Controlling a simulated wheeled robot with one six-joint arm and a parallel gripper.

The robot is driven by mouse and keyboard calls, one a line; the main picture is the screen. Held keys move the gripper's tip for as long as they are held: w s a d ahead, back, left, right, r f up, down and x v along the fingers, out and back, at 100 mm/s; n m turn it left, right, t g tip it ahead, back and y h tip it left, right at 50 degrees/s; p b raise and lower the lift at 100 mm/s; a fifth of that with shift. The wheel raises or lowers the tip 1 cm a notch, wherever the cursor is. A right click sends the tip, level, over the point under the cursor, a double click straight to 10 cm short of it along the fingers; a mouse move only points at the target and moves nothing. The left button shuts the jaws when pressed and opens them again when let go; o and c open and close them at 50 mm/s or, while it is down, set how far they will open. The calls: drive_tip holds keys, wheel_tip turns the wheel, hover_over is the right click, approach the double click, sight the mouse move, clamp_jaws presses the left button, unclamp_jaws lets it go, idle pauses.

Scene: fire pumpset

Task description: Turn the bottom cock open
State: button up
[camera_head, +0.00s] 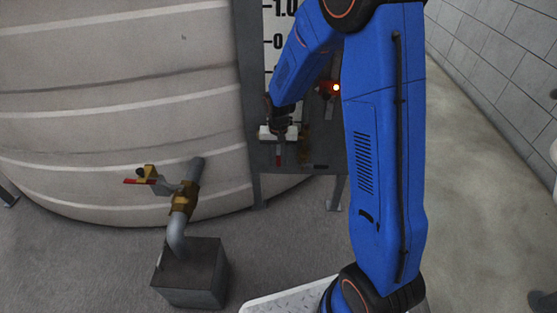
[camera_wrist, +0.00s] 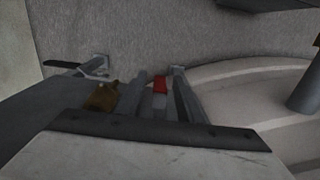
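The bottom cock shows in the head view as a small red handle (camera_head: 279,160) low on the gauge panel. In the wrist view the red handle (camera_wrist: 160,84) lies between the two grey fingers of my gripper (camera_wrist: 161,76), with a brass body (camera_wrist: 103,97) to its left. The fingers stand apart, one on each side of the handle. I cannot tell whether either touches it. In the head view my gripper (camera_head: 279,148) points down at the panel's lower part, and its pale body hides some of the fittings.
A large beige tank (camera_head: 110,90) stands at the left. Another red-handled valve (camera_head: 139,181) sits on a pipe rising from a dark block (camera_head: 190,275). An orange-red fitting (camera_head: 329,88) with a bright spot is higher up, beside my arm. Open floor lies at the right, before a block wall.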

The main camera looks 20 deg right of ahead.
drive_tip(key=shift+c, duration=0.4)
clamp_jaws()
drive_tip(key=shift+a+y, duration=0.1)
drive_tip(key=shift+y, duration=0.2)
drive_tip(key=shift+w+a+r+t+y, duration=0.15)
drive_tip(key=shift+a+t+y, duration=0.25)
drive_tip(key=shift+y, duration=0.5)
drive_tip(key=shift+w+a+r+t+y, duration=0.1)
drive_tip(key=shift+a+t+y, duration=0.1)
drive_tip(key=shift+a+y, duration=0.55)
drive_tip(key=shift+d+y, duration=0.15)
drive_tip(key=shift+y, duration=0.1)
